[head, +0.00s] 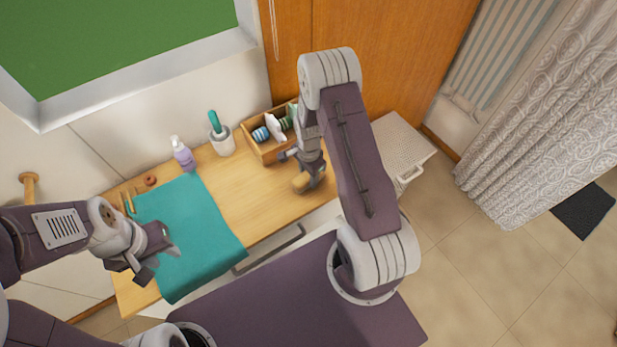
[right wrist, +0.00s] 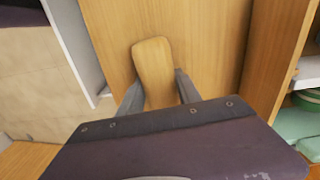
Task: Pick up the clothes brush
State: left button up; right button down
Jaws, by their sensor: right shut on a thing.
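The clothes brush shows as a light wooden oblong with a rounded end (head: 302,184) on the right part of the wooden cart top (head: 255,200) in the head view. In the right wrist view the brush (right wrist: 153,68) lies between the two grey fingers, its rounded end pointing away from the gripper. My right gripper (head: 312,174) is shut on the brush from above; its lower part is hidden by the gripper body. My left gripper (head: 160,262) is open and empty above the teal cloth (head: 195,232).
A wooden box (head: 262,150) with several items stands just behind the right gripper. A white cup with a green-handled item (head: 222,143) and a lilac bottle (head: 183,155) stand at the back. The cart top between cloth and brush is clear.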

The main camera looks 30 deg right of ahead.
jog(key=shift+w+r, duration=0.1)
jog(key=shift+r, duration=0.5)
jog(key=r, duration=0.2)
jog(key=r+b, duration=0.1)
jog(key=shift+d, duration=0.25)
jog(key=s+d+r+b, duration=0.1)
jog(key=s+d+r, duration=0.5)
jog(key=d, duration=0.3)
jog(key=shift+s+r+b, duration=0.35)
jog(key=shift+s+r, duration=0.05)
jog(key=shift+s, duration=0.1)
